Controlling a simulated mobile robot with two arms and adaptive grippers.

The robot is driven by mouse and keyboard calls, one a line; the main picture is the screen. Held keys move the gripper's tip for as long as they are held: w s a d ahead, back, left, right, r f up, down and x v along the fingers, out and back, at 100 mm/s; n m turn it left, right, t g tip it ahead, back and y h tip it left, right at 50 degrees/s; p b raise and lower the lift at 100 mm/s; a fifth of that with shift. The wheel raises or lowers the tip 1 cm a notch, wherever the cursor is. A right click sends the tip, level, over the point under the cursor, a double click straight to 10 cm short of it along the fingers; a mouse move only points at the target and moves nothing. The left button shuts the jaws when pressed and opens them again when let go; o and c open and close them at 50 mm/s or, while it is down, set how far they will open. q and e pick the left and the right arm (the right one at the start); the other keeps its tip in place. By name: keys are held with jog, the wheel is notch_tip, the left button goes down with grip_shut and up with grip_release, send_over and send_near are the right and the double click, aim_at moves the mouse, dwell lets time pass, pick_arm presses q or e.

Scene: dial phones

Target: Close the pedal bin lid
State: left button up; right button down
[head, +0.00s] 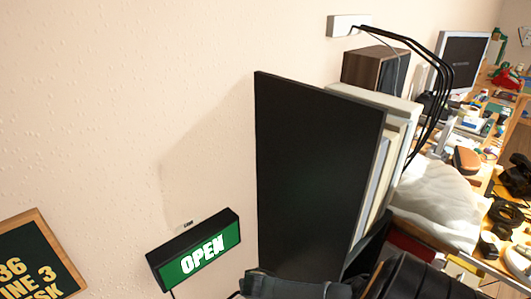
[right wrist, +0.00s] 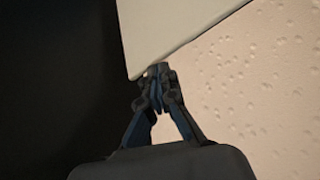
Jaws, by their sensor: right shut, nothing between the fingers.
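I cannot make out the pedal bin or its lid for certain in either view. In the right wrist view my right gripper (right wrist: 158,75) is shut and empty. Its fingertips are at the lower corner of a pale flat panel (right wrist: 185,25); I cannot tell whether they touch it or what the panel belongs to. Dark arm parts of mine cover the bottom of the head view, but no fingertips show clearly there. My left gripper is not in view.
A tall black panel (head: 310,170) stands near the wall, with pale upright pieces (head: 375,185) behind it. A green OPEN sign (head: 195,250) is at its left. A cluttered desk (head: 475,195) runs along the right. Textured wall (right wrist: 255,95) fills the right of the wrist view.

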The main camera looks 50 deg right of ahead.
jog(key=shift+s+a+f+p, duration=0.75)
jog(key=shift+s+p, duration=0.7)
jog(key=shift+s, duration=2.7)
notch_tip(320, 180, up, 7)
jog(key=s+p, duration=0.1)
jog(key=p, duration=0.7)
jog(key=shift+d, duration=0.2)
jog(key=shift+r, duration=0.1)
